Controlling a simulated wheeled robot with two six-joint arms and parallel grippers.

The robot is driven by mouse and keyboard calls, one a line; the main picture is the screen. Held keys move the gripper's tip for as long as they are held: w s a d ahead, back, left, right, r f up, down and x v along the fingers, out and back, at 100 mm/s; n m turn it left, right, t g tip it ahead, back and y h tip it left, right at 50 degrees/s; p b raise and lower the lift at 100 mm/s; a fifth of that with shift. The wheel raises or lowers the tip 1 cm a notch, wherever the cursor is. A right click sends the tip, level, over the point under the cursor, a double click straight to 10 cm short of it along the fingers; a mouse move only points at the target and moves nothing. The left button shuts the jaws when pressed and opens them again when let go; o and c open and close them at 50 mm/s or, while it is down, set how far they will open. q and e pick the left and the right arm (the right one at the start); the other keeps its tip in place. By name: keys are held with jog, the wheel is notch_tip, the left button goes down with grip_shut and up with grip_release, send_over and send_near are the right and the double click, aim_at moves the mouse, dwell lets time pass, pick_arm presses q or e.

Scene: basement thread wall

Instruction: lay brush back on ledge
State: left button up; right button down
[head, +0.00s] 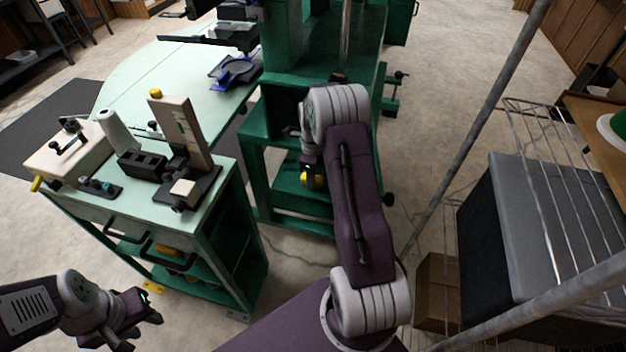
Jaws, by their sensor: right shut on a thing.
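My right arm reaches forward over the floor to the green machine (290,50). My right gripper (312,172) is partly hidden behind that arm, in front of the machine's open base. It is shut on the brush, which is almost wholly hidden. A small yellow and black piece (318,181) shows at the gripper, and I cannot tell whether it belongs to the brush. I cannot tell which surface is the ledge. My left gripper (140,322) is open and empty at the lower left, in front of the green cart and apart from it.
The green cart (225,185) carries gauges, a black block and an upright stand (180,130). A pale green table (180,75) stands behind it. A wire rack (535,130) with a grey box (550,215) and a metal post (480,120) border the right side. Floor between is clear.

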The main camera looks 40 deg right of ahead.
jog(key=c, duration=1.1)
grip_release()
notch_tip(320, 180, up, 12)
jog(key=p, duration=0.4)
jog(key=s+a+n, duration=0.8)
jog(key=a+n, duration=0.1)
jog(key=n, duration=0.4)
jog(key=s+a+f+n+t, duration=0.1)
jog(key=s+a+n, duration=0.8)
jog(key=n, duration=0.5)
jog(key=shift+s+f+n, duration=0.2)
jog(key=shift+f+n, duration=0.05)
jog(key=shift+n, duration=0.05)
